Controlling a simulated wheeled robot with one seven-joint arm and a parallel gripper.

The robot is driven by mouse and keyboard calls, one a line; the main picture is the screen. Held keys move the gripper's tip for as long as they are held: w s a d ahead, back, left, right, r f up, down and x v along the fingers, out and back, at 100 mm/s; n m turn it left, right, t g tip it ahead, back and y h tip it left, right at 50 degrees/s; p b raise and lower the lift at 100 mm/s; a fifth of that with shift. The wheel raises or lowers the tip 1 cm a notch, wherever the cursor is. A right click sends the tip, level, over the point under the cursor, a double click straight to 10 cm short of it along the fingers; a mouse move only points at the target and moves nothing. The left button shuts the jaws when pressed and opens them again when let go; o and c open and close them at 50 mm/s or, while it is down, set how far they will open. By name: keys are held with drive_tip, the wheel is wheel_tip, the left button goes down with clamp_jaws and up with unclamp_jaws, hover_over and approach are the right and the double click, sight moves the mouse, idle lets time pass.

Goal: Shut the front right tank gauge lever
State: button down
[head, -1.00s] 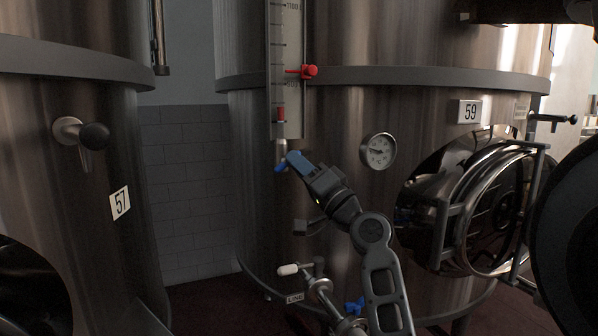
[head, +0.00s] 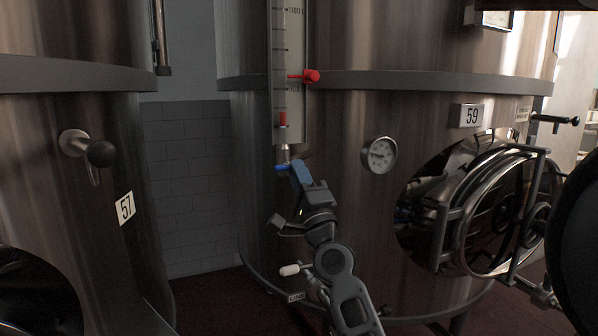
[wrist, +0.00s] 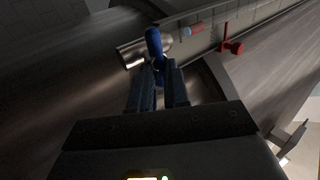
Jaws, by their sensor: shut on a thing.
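The tank gauge is a vertical scale (head: 290,60) on the front of tank 59 (head: 345,215), with a small valve at its foot. The valve's blue lever (head: 281,168) shows just left of my fingertips in the head view. In the wrist view the blue lever (wrist: 153,42) rises between my fingertips, beside a shiny metal fitting (wrist: 131,54). My gripper (head: 296,171) is shut on the lever; its fingers (wrist: 158,72) also show in the wrist view. The fingers hide part of the lever, so its exact angle is hard to tell.
A red pointer (head: 311,76) sticks out from the scale above. A dial (head: 379,155) and an open round manhole (head: 480,210) are to the right. A white-handled line valve (head: 290,270) stands below. Tank 57 (head: 60,215) is at the left.

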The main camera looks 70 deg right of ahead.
drive_tip(key=shift+f, duration=0.1)
idle(0.3)
drive_tip(key=c, duration=1.1)
unclamp_jaws()
drive_tip(key=b+v, duration=0.3)
drive_tip(key=v, duration=0.4)
drive_tip(key=shift+s+a+f+b, duration=0.2)
drive_tip(key=shift+s+a+b, duration=0.05)
drive_tip(key=shift+a+b, duration=0.05)
